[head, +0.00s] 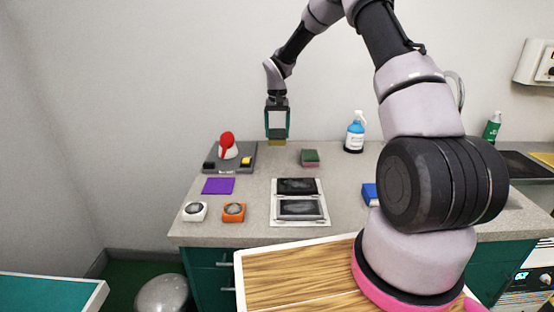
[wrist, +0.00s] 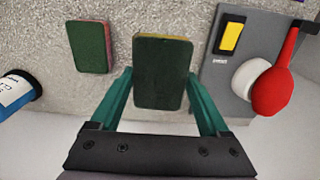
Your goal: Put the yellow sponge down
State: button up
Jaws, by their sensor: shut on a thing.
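The yellow sponge (head: 277,142) shows as a thin yellow-brown strip at the tips of my gripper (head: 277,134), near the back of the counter in the head view. In the wrist view the sponge (wrist: 162,75) shows its dark green face, with a yellow edge at the top. My gripper's green fingers (wrist: 163,98) are shut on its two sides. The grey speckled counter (head: 255,205) lies beneath; I cannot tell whether the sponge touches it.
A pink sponge with a green face (head: 310,160) lies to the right, beside the held one. A grey device with a red-handled part (head: 227,146) stands to the left. A blue spray bottle (head: 354,134) stands further right. Bare counter lies between them.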

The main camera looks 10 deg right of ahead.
notch_tip(320, 180, down, 9)
jog(key=shift+f, duration=0.1)
dwell(0.3)
jog(key=o, duration=1)
jog(key=shift+o, duration=0.2)
